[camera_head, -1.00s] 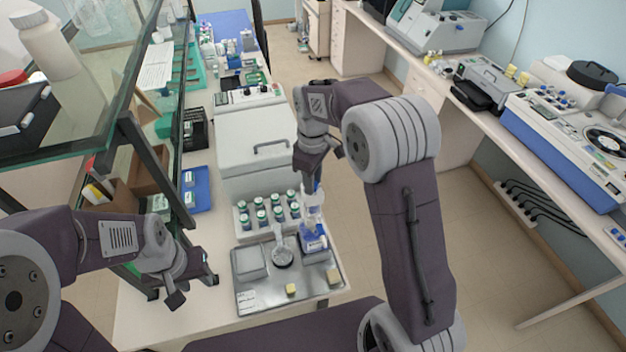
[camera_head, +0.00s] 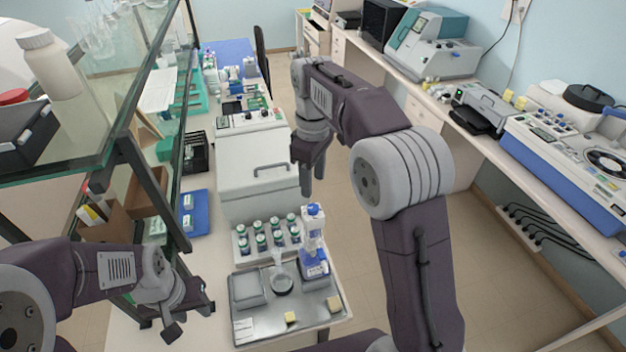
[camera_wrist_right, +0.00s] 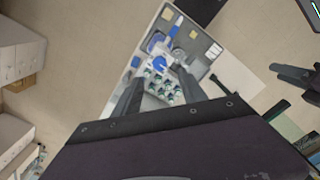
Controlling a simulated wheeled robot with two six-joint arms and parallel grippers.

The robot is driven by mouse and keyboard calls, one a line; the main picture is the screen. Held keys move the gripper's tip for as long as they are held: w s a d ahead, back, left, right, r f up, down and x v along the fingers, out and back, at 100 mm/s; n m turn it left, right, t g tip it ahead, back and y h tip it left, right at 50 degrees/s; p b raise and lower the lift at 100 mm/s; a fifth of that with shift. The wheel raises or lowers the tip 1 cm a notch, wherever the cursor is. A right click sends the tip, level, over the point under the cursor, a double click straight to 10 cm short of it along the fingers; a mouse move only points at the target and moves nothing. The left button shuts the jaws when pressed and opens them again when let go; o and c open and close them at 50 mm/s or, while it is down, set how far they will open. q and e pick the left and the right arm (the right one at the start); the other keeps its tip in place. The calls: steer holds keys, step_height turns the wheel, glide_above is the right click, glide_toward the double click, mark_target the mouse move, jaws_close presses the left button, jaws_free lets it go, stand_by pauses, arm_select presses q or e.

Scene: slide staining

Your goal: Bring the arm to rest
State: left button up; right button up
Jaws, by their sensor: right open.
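My right gripper (camera_head: 313,178) is open and empty. It hangs in the air above the blue-and-white bottle (camera_head: 313,228), apart from it. In the right wrist view its two fingers (camera_wrist_right: 158,92) are spread, with the bottle's blue cap (camera_wrist_right: 155,42) beyond them. The bottle stands upright at the right side of the metal tray (camera_head: 250,312). My left gripper (camera_head: 188,311) is at the lower left, beside the tray and in front of the shelf; its fingers look spread apart, with nothing seen between them.
A rack of several green-capped vials (camera_head: 268,236) stands behind the tray, before a grey lidded machine (camera_head: 250,175). A flask (camera_head: 281,278) stands on the tray. A glass shelf (camera_head: 85,165) rises at the left. Open floor lies right of the bench.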

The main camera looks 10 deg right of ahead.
steer(key=shift+f, duration=0.1)
stand_by(0.3)
steer(key=s+d+f+m+t, duration=0.1)
steer(key=s+d+f+m, duration=0.2)
steer(key=s+f+m, duration=0.3)
steer(key=s+d+f+m+t, duration=0.2)
steer(key=s+f+m, duration=0.2)
steer(key=s+f, duration=0.5)
step_height(320, 180, down, 18)
steer(key=s+g+b, duration=0.1)
steer(key=s+b, duration=0.1)
steer(key=b, duration=1.5)
steer(key=shift+s+a+g, duration=0.3)
steer(key=shift+s+g, duration=0.05)
steer(key=shift+g, duration=0.05)
